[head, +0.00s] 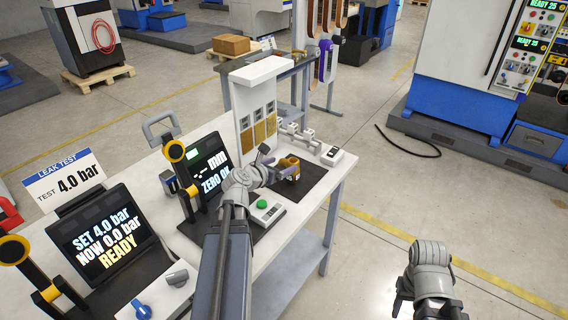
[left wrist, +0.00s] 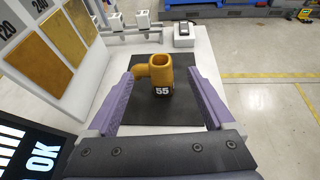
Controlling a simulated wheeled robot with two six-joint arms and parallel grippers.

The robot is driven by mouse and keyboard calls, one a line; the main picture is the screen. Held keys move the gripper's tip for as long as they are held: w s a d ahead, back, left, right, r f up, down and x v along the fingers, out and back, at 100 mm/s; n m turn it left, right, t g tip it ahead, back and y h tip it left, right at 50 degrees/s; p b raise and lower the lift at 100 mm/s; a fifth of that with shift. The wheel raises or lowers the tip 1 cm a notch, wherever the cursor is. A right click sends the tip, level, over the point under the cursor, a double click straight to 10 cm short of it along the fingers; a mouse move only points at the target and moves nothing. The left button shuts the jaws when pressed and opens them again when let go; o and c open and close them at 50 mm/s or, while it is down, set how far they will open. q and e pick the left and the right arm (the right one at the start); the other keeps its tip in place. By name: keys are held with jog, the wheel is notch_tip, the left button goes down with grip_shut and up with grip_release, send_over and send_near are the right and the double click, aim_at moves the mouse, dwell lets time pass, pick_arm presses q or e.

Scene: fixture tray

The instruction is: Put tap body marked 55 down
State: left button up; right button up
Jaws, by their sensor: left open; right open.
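The brass-coloured tap body marked 55 (left wrist: 161,72) stands upright on a black mat (left wrist: 185,112), its side spout pointing left in the left wrist view. In the head view the tap body (head: 290,164) is partly covered by my gripper. My left gripper (left wrist: 159,76) is open, with one purple finger on each side of the tap body and visible gaps between. It also shows in the head view (head: 276,164). My right gripper (head: 401,292) is far from the bench, over the floor at lower right; its fingers are mostly hidden.
A screen reading ZERO OK (head: 209,172) and a box with a green button (head: 266,211) are beside my left arm. A white panel with brass plates (head: 258,110) stands behind. A leak test screen (head: 103,240) is at left. A small grey device (head: 332,156) lies at the bench's far right.

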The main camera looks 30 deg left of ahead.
pick_arm(q)
jog(key=s+d+f+m+g+h, duration=0.2)
jog(key=d+f+m+g, duration=0.25)
jog(key=d+m, duration=0.65)
jog(key=s+d+f+m+g+h, duration=0.1)
jog(key=d+f+m+g+h, duration=0.15)
jog(key=d+f+m, duration=0.8)
jog(key=s+d+r+m+g+y, duration=0.1)
jog(key=s+d+m+g+y, duration=0.4)
jog(key=s+d+m, duration=0.9)
jog(key=m+g, duration=0.2)
jog(key=m, duration=0.2)
jog(key=shift+s+d+r+y, duration=0.25)
jog(key=shift+y, duration=0.1)
